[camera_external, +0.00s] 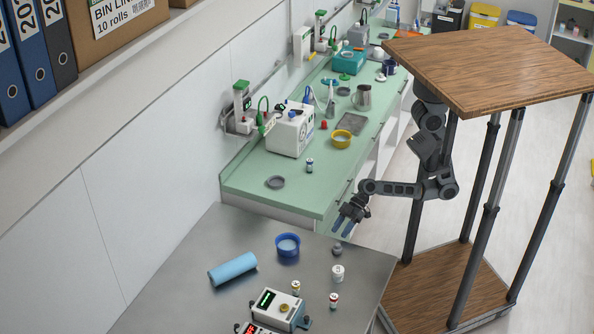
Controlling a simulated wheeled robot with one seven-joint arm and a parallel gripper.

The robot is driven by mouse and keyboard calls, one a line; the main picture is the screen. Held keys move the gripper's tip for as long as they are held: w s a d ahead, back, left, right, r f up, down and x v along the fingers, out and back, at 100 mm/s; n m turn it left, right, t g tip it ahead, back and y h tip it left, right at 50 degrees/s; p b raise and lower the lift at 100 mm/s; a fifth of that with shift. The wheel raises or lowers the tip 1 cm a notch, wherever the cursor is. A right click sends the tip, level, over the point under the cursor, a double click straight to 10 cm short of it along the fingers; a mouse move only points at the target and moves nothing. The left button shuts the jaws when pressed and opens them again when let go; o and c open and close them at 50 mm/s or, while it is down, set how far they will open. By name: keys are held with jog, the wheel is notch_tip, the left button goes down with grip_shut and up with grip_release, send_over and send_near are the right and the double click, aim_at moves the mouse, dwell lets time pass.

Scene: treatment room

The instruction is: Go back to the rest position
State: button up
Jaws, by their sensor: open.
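My gripper (347,226) is at the end of my dark grey arm, which hangs from under the wooden top of my body. The gripper is open, with its blue-tipped fingers pointing down and to the left. It is near the corner where the green counter (240,185) meets the grey metal table (196,238). I see nothing between the fingers. Whether it touches the counter edge cannot be told from this view.
On the metal table are a blue bowl (288,246), a light blue roll (232,269), small bottles (337,273) and a boxed device (278,309). The counter holds a white machine (290,130), a yellow bowl (341,139) and a metal jug (362,97). Floor shows at the right.

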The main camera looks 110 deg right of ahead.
jog(key=s+f+m+h, duration=0.2)
jog(key=s+h, duration=0.1)
jog(key=s, duration=0.4)
jog(key=s+r+t+h+b, duration=0.1)
jog(key=s+r+t, duration=0.1)
jog(key=s+r, duration=0.3)
jog(key=s+d+r+m+t+h+b, duration=0.1)
jog(key=s+r+t, duration=0.1)
jog(key=s+r, duration=0.4)
jog(key=s, duration=0.5)
jog(key=shift+d+r+t, duration=0.15)
jog(key=shift+r+t, duration=0.05)
jog(key=shift+t, duration=0.2)
jog(key=shift+s, duration=0.1)
